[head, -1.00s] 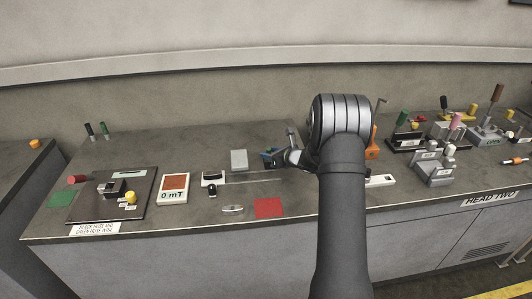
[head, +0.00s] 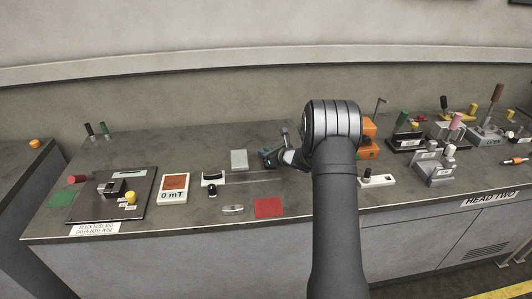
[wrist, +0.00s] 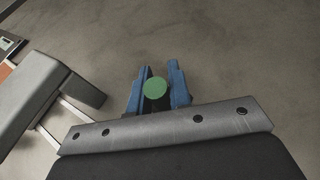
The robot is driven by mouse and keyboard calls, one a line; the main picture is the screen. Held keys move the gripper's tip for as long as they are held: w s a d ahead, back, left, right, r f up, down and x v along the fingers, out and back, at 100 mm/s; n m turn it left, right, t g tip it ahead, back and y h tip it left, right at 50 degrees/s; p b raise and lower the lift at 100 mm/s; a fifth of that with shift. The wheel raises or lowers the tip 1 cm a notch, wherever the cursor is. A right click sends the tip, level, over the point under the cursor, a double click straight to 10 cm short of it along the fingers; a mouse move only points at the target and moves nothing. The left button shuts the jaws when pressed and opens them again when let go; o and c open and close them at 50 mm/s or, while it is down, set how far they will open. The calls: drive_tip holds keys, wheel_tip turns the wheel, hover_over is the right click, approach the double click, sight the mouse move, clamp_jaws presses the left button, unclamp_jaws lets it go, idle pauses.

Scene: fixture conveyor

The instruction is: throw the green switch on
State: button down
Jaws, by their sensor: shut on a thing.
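My gripper (head: 270,157) is low over the middle of the bench. Its two blue fingers (wrist: 158,88) show in the wrist view, shut on a green round-ended knob (wrist: 155,88), which I see end-on. The body below the knob is hidden by the fingers, so I cannot tell whether it is fixed to the bench. In the head view, a green-handled lever (head: 402,117) stands on a dark block at the right rear of the bench, apart from my gripper.
A grey block (head: 239,159) is just left of my gripper. A readout box (head: 173,188), a red mat (head: 269,207) and a green mat (head: 61,199) lie left and in front. An orange device (head: 368,142) and several lever blocks stand to the right. Bare bench surrounds the fingers.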

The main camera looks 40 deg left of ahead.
drive_tip(key=shift+s+d+y, duration=0.1)
drive_tip(key=shift+y, duration=0.3)
drive_tip(key=c, duration=1.3)
unclamp_jaws()
drive_tip(key=v, duration=1.7)
drive_tip(key=shift+s+d, duration=0.2)
drive_tip(key=shift+s, duration=0.15)
